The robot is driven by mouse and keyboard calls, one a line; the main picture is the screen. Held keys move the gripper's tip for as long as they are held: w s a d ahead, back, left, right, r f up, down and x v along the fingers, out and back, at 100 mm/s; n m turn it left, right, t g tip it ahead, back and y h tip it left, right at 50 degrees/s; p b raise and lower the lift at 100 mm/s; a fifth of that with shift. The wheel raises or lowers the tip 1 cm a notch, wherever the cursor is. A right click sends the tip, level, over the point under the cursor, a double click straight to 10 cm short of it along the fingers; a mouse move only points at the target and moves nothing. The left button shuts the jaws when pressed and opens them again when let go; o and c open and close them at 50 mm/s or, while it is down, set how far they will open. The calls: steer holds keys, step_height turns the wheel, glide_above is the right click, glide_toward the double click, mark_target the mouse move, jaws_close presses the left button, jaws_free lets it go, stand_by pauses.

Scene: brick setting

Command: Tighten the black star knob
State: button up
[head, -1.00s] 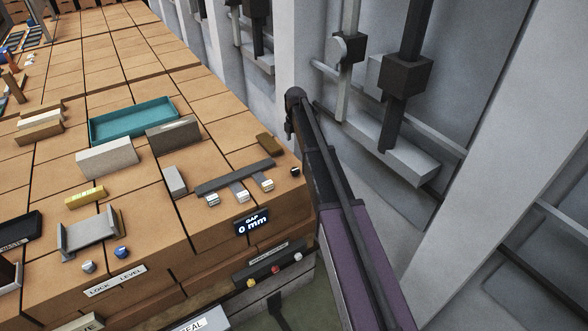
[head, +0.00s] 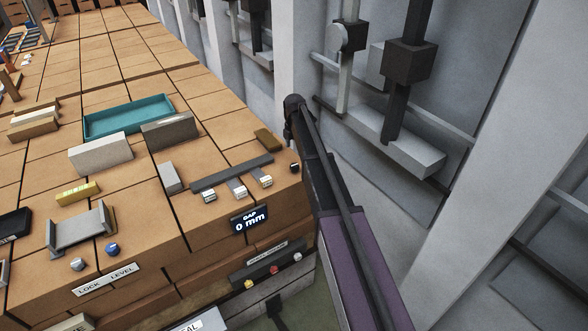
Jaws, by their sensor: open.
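A small black piece (head: 294,168) sits at the right edge of the brick bench top, close to my arm. It may be the black star knob, but it is too small for me to make out a star shape. My arm rises from the lower right, and its dark upper end stands beside the bench's right edge, above and right of the black piece in the picture. No gripper fingers can be made out.
A "GAP 0 mm" display (head: 249,219) is on the bench front. Below it, a dark panel (head: 252,270) carries yellow, red and white knobs. A blue knob (head: 112,249) and grey knob (head: 77,264) stand above the "LOCK LEVEL" label (head: 105,279). A teal tray (head: 128,117) lies farther back.

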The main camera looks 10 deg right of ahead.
mark_target(294, 165)
steer(key=shift+f+b, duration=3.65)
steer(key=shift+f, duration=0.25)
steer(key=c, duration=1.1)
